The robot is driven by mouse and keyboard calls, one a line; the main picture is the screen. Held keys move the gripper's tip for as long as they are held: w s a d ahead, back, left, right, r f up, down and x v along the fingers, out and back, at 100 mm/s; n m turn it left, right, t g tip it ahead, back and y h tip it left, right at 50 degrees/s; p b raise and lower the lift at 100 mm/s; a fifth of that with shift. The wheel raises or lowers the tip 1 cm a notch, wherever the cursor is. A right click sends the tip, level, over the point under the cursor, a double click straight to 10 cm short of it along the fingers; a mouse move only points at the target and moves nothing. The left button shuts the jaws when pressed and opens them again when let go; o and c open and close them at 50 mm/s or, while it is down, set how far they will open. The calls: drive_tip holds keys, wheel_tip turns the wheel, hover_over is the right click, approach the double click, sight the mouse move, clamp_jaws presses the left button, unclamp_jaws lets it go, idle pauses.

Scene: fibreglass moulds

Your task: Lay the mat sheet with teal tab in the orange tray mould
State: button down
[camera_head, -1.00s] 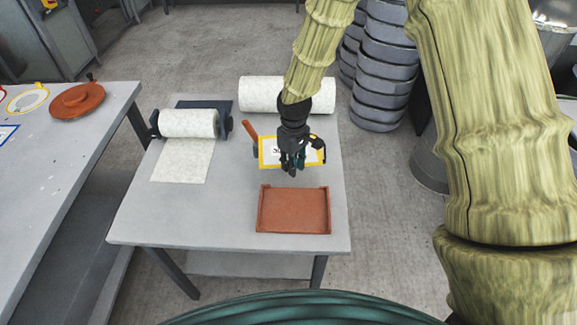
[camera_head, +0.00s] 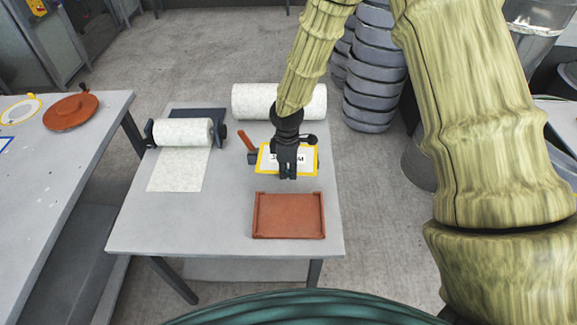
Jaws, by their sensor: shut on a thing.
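My gripper (camera_head: 288,177) points down over the table. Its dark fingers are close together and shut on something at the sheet. A white rectangle with a yellow border and dark lettering (camera_head: 268,166) lies flat under and behind the fingers. I take it to be where the mat sheet is; the fingers hide its middle, and no teal tab shows now. The orange tray mould (camera_head: 288,215) lies nearer the front edge of the table, just in front of the gripper. It is a shallow, empty rectangle with raised side walls.
A mat roll on a dark stand (camera_head: 183,132) with a strip pulled out is at the left. A large white roll (camera_head: 279,101) lies at the back. An orange-handled tool (camera_head: 247,141) lies left of the gripper. The table's (camera_head: 150,225) front left is clear.

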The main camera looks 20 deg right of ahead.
drive_tip(key=n+p, duration=0.3)
drive_tip(key=n, duration=0.4)
drive_tip(key=shift+r+p, duration=0.15)
drive_tip(key=shift+p, duration=0.2)
drive_tip(key=n+p, duration=0.3)
drive_tip(key=n, duration=0.3)
drive_tip(key=shift+p, duration=0.4)
drive_tip(key=shift+n, duration=1.1)
drive_tip(key=n, duration=1.2)
drive_tip(key=shift+f+b, duration=1.6)
drive_tip(key=shift+f, duration=1.95)
drive_tip(key=shift+s+d+f+b, duration=0.15)
drive_tip(key=shift+s+d+b, duration=0.85)
drive_tip(key=shift+s+d, duration=0.85)
